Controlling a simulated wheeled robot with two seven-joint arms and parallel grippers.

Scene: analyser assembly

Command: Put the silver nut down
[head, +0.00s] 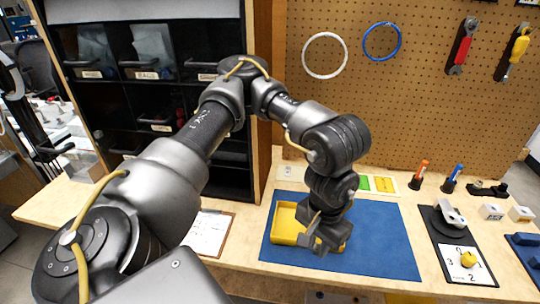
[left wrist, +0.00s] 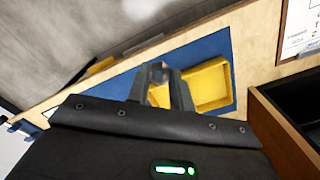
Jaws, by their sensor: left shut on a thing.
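In the head view the nut is too hidden by the fingers to make out. The yellow tray (left wrist: 211,84) shows behind and to the right of the fingers in the left wrist view, and the part of it that I see looks empty. My right gripper is in neither view.
A clipboard with paper (head: 208,233) lies left of the mat. Right of it is a black panel (head: 447,240) with a numbered white card and a yellow piece. Orange (head: 420,172) and blue (head: 453,176) upright tools stand behind. A black shelf unit (head: 150,85) is at the back left. The mat's right part is clear.

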